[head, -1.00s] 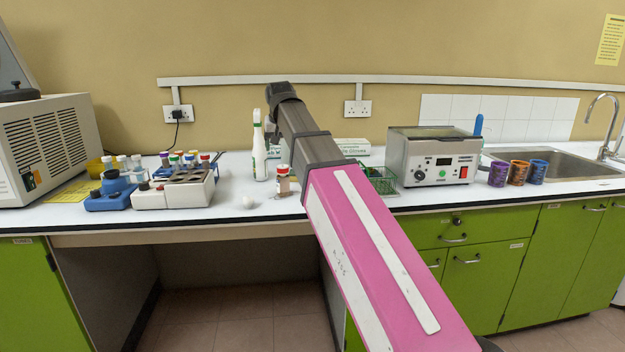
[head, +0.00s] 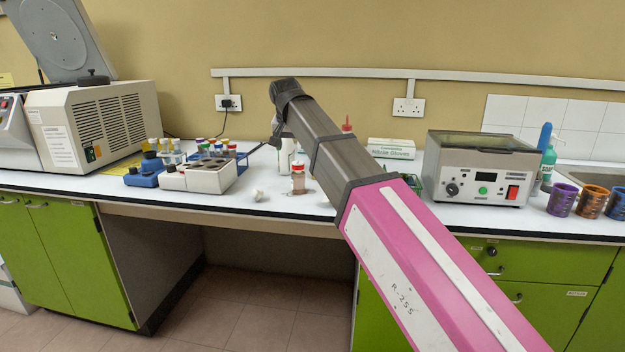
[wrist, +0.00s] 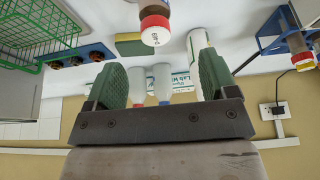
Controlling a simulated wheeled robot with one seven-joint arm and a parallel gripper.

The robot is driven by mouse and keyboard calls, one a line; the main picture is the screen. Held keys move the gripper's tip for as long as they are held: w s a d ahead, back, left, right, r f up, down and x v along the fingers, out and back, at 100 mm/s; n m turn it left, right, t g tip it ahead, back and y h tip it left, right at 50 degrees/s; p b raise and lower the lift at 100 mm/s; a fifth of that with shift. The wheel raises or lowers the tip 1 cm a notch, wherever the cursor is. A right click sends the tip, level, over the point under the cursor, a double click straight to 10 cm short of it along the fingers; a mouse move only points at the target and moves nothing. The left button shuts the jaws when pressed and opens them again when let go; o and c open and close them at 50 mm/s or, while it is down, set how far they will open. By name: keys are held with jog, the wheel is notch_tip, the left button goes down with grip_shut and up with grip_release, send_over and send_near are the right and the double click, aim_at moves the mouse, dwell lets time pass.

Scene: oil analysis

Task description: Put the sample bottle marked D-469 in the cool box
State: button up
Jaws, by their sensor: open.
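A small sample bottle (head: 298,179) with brownish contents and a red-and-white cap stands near the front of the bench. I cannot read its mark. A bottle with a red-and-white cap (wrist: 155,28) also shows in the wrist view, beyond the fingertips and between them in the picture; the writing on its cap is too small to read. My gripper (wrist: 163,76) is open, with its green-padded fingers apart and nothing between them. In the head view my own arm hides most of it. I cannot make out a cool box in either view.
A grey-white block with holes (head: 210,178) and other bottles stand left of the sample bottle, with a small white object (head: 258,196) between. A glove box (head: 391,149) and steel bath (head: 478,165) stand right. The wrist view shows a green wire basket (wrist: 38,38) and blue rack (wrist: 82,58).

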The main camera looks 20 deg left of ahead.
aim_at(297, 163)
jog(key=x, duration=0.5)
jog(key=shift+w+f, duration=0.1)
jog(key=shift+f, duration=0.15)
jog(key=shift+d+x, duration=0.15)
jog(key=shift+x, duration=1.15)
jog(key=shift+d+x, duration=0.1)
jog(key=shift+x, duration=1.15)
jog(key=shift+w, duration=0.1)
jog(key=shift+c, duration=0.4)
jog(key=c, duration=1)
jog(key=shift+r, duration=0.15)
